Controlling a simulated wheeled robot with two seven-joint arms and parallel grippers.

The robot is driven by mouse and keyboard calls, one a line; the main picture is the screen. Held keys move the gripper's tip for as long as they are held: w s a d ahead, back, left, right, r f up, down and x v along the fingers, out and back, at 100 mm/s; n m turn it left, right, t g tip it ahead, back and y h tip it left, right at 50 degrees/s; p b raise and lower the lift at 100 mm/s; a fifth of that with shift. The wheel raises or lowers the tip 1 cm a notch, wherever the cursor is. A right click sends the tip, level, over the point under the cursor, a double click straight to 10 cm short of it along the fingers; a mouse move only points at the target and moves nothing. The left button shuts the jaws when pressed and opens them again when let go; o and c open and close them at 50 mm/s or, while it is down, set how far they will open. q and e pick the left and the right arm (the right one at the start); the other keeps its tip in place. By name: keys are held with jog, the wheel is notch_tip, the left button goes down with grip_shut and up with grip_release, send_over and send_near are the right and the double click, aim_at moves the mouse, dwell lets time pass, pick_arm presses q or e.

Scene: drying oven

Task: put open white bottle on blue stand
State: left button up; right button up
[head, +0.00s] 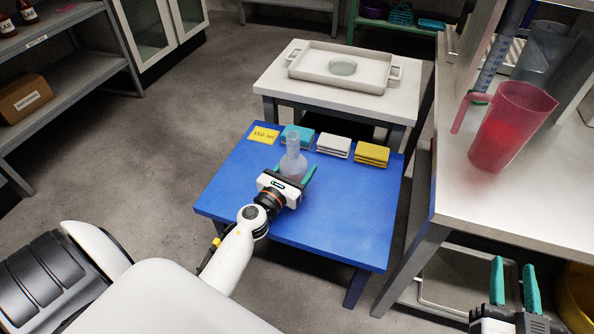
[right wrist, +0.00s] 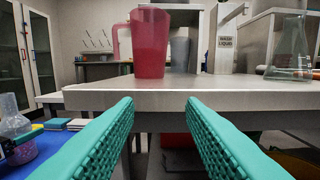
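The blue stand (head: 245,197) is a low blue table in the middle of the head view. A pale, translucent long-necked flask (head: 292,143) stands upright on it, also at the left edge of the right wrist view (right wrist: 12,122). No clearly white bottle shows; I cannot tell whether this flask is the one named. My left gripper (head: 293,174) reaches over the stand with its green fingers on both sides of the flask's body; whether they press on it is unclear. My right gripper (head: 515,284) is open and empty, low at the bottom right, facing the grey worktop.
A red pitcher (head: 510,125) stands on the worktop (head: 530,208) at right. A yellow 150 ml card (head: 263,135) and folded teal, white and yellow cloths (head: 372,154) line the stand's far edge. Behind is a white tray (head: 313,70) with a dish. A conical flask (right wrist: 290,50) stands right.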

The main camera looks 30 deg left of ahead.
jog(key=shift+r, duration=0.15)
pick_arm(q)
jog(key=shift+f, duration=0.1)
jog(key=o, duration=1.1)
pick_arm(e)
jog(key=shift+a+r+t, duration=0.1)
jog(key=shift+r+t, duration=0.35)
jog(key=shift+t, duration=0.05)
